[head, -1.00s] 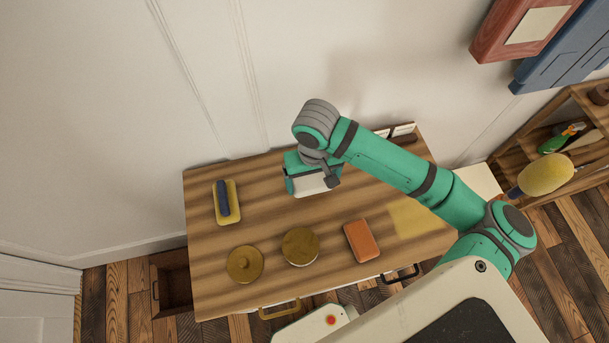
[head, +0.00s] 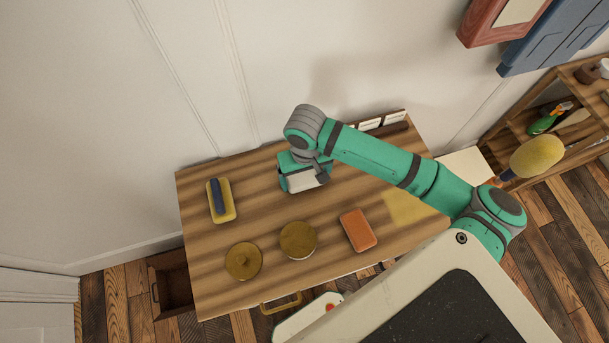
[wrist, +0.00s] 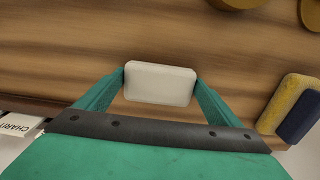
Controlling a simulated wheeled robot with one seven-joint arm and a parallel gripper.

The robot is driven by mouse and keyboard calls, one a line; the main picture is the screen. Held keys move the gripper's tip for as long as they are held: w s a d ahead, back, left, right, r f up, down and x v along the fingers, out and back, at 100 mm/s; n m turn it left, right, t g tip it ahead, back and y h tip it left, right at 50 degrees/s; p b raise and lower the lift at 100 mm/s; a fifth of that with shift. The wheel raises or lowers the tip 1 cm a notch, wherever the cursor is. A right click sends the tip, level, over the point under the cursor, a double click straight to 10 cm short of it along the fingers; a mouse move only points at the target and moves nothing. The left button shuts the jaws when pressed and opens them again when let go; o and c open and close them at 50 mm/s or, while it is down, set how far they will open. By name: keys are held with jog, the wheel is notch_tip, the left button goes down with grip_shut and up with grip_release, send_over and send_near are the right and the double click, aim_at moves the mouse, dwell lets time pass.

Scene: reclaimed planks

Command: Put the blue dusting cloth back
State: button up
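My gripper (wrist: 160,84) has its two teal fingers against the sides of a pale rounded block (wrist: 160,83), which looks held between them. In the head view my gripper (head: 304,176) is over the back middle of the wooden top, and the pale block (head: 306,181) shows below it. I see no item that is plainly a blue cloth. A dark blue strip (head: 217,196) lies on a yellow block (head: 230,213) at the left of the top. They also show at the right of the wrist view, the dark blue strip (wrist: 300,122) beside yellow (wrist: 288,98).
Two round brass-coloured items, one a lid (head: 244,261) and one a tin (head: 298,240), and an orange block (head: 358,229) stand along the front. White cards (head: 394,118) stand at the back right. An open drawer (head: 173,285) is at lower left. Shelves (head: 520,140) stand right.

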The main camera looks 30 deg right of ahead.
aim_at(305, 178)
jog(key=shift+o, duration=0.6)
jog(key=shift+d, duration=0.1)
notch_tip(305, 178, up, 12)
jog(key=shift+r, duration=0.2)
jog(key=shift+w, duration=0.1)
dwell(0.4)
